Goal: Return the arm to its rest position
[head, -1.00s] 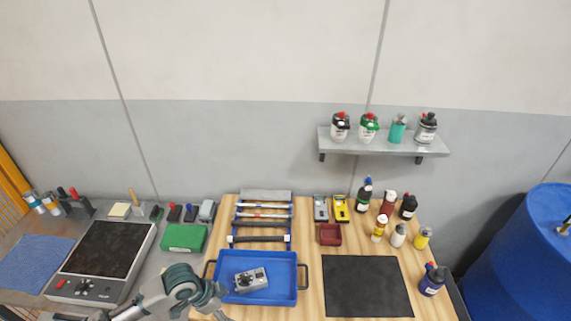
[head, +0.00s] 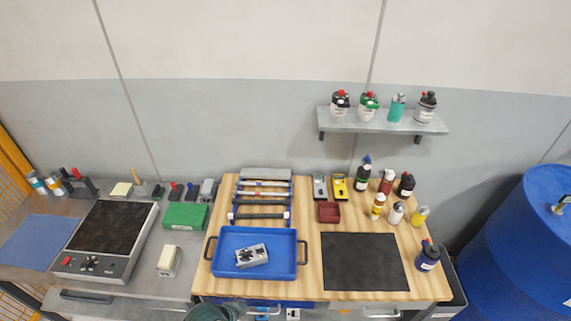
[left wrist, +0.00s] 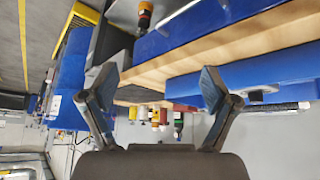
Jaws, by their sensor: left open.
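My left gripper (left wrist: 160,95) shows in the left wrist view with its two fingers spread wide and nothing between them. The wooden bench edge (left wrist: 215,45) and a blue surface lie beyond the fingers in that view. In the head view, only a rounded grey-green part of my arm shows at the bottom edge, in front of the bench, and the gripper itself is out of that frame. My right gripper is in neither view.
A blue tray (head: 225,270) holding a grey metal box (head: 252,255) stands near the bench's front edge. A black mat (head: 364,262) lies to its right. A cream-topped block (head: 169,260) stands left of the tray. A blue drum (head: 520,250) stands at far right.

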